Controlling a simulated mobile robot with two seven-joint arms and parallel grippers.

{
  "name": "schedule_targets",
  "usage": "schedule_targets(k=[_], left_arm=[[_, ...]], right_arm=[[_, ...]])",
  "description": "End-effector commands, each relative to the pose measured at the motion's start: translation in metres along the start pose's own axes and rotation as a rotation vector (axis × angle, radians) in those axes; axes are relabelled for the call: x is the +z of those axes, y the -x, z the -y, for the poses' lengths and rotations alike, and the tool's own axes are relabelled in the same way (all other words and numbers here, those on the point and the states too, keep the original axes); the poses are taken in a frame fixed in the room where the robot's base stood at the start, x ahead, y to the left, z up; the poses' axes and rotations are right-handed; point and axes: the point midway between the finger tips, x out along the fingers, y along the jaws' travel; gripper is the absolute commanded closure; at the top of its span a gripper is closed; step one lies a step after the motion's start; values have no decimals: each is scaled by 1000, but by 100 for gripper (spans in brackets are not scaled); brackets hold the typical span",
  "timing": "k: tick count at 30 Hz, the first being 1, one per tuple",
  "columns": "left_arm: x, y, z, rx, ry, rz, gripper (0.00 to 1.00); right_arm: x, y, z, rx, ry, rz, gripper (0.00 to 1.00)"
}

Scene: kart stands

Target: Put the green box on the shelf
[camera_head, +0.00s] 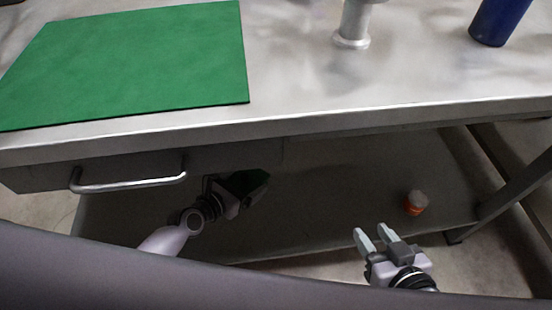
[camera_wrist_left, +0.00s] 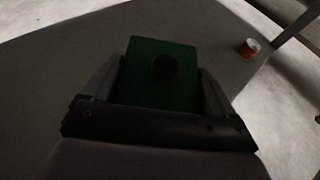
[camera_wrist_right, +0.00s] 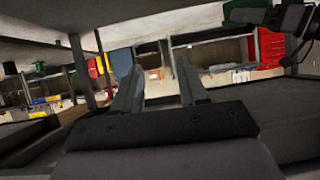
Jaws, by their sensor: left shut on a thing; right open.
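The green box (camera_head: 257,187) is in shadow below the tabletop in the head view, over the lower shelf (camera_head: 335,180). My left gripper (camera_head: 240,194) is shut on it. In the left wrist view the green box (camera_wrist_left: 148,75) sits between the two fingers, with a dark round spot on its face and the grey shelf surface (camera_wrist_left: 60,70) behind it. I cannot tell whether the box touches the shelf. My right gripper (camera_head: 371,231) is open and empty, in front of the shelf's front edge and apart from the box.
An orange jar with a pale lid (camera_head: 416,204) stands on the shelf's right part. The metal tabletop above carries a green mat (camera_head: 130,60), a metal post (camera_head: 353,22) and a blue cylinder (camera_head: 498,20). A drawer handle (camera_head: 130,181) juts out at left. The shelf's middle is clear.

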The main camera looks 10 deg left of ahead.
Motion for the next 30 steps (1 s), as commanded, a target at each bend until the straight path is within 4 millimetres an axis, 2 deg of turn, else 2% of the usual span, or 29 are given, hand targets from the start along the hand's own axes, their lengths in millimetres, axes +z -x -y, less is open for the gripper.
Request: schedule_targets(k=[5, 15, 22, 27, 30], left_arm=[[-12, -5, 0, -1, -3, 1, 45], [-74, -31, 0, 0, -4, 0, 45], [-115, -48, -1, 1, -3, 2, 45], [-138, -58, -1, 1, -2, 2, 45], [-144, -60, 0, 0, -1, 2, 45]], right_arm=[[2, -6, 4, -15, -13, -13, 57], [3, -33, 33, -157, -156, -84, 57], [4, -43, 47, -236, -216, -135, 57], [7, -35, 34, -174, -125, -195, 57], [5, -32, 30, -157, -98, -214, 57]])
